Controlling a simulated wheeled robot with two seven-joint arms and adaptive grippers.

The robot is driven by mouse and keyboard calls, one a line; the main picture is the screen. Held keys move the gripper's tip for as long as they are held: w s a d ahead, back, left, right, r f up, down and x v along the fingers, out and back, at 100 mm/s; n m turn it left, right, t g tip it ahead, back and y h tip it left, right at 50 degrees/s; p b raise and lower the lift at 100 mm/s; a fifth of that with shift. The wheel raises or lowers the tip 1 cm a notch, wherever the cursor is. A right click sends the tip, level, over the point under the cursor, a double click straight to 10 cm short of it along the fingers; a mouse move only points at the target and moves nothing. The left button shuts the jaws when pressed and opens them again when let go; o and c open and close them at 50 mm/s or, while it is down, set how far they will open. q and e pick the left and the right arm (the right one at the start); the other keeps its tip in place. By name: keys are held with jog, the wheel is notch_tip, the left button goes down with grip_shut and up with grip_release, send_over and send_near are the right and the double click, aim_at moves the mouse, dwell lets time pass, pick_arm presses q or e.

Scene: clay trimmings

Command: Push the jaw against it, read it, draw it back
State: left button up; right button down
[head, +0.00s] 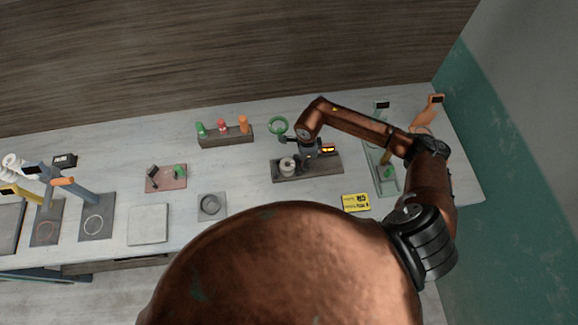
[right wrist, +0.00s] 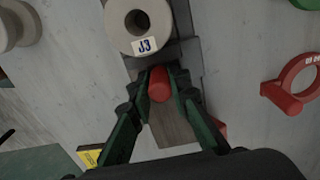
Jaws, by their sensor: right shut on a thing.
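The grey ring-shaped piece (head: 288,164) stands on the dark base of a measuring device (head: 328,172); in the right wrist view the ring (right wrist: 118,22) bears a white label reading J3. My right gripper (right wrist: 159,88) is shut on a red knob (right wrist: 159,78) right beside the ring. A grey block (right wrist: 184,55), seemingly the jaw, lies between knob and ring; I cannot tell whether it touches the ring. A small lit display (head: 328,149) shows on the device, too small to read. My right arm hides part of the device. My left gripper is not in view.
A green ring (head: 278,126) stands behind the device; a red ring (right wrist: 290,100) shows in the right wrist view. A rack with coloured handles (head: 226,138) is at the back. A yellow card (head: 356,203) lies in front. A green tray (head: 390,190) is to the right.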

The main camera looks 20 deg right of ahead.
aim_at(310, 167)
jog(key=shift+w+a+b, duration=0.15)
jog(key=shift+a+b, duration=0.15)
jog(key=shift+a, duration=0.4)
dwell(2.6)
jog(key=shift+s+d, duration=0.25)
jog(key=shift+d, duration=0.9)
jog(key=shift+s+d+b, duration=0.15)
jog(key=shift+d+b, duration=0.2)
jog(key=shift+d, duration=0.3)
dwell(0.6)
jog(key=c, duration=0.8)
grip_release()
jog(key=shift+r, duration=0.15)
jog(key=shift+r+p, duration=1.6)
jog(key=shift+r, duration=1.75)
